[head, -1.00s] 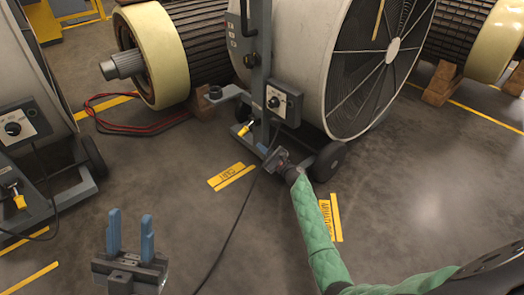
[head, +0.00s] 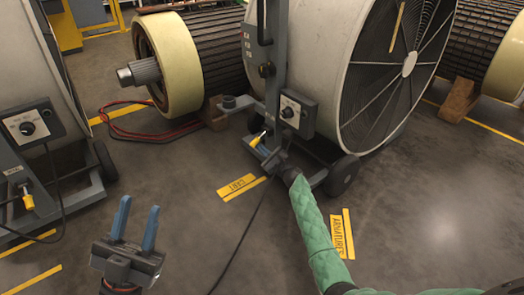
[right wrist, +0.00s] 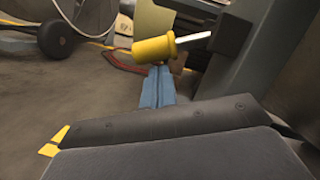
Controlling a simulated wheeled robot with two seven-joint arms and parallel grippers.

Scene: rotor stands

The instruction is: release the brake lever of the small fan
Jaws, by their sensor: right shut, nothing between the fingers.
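The middle fan (head: 345,75) stands on a wheeled frame with a control box (head: 297,113). Its brake lever has a yellow handle (head: 257,139) low on the frame; in the right wrist view the yellow handle (right wrist: 154,48) lies sideways on a bright metal shaft (right wrist: 193,39). My right gripper (head: 264,151) is at this lever. Its blue fingers (right wrist: 157,88) are shut and empty, their tips just below the handle; whether they touch it I cannot tell. My left gripper (head: 135,222) is open and empty over the floor, away from both fans.
Another fan (head: 20,70) stands at the left, partly out of view, with its own yellow lever handle (head: 28,201). A rotor (head: 180,65) rests behind, near red cables (head: 145,135). A black cable (head: 240,235) crosses the floor.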

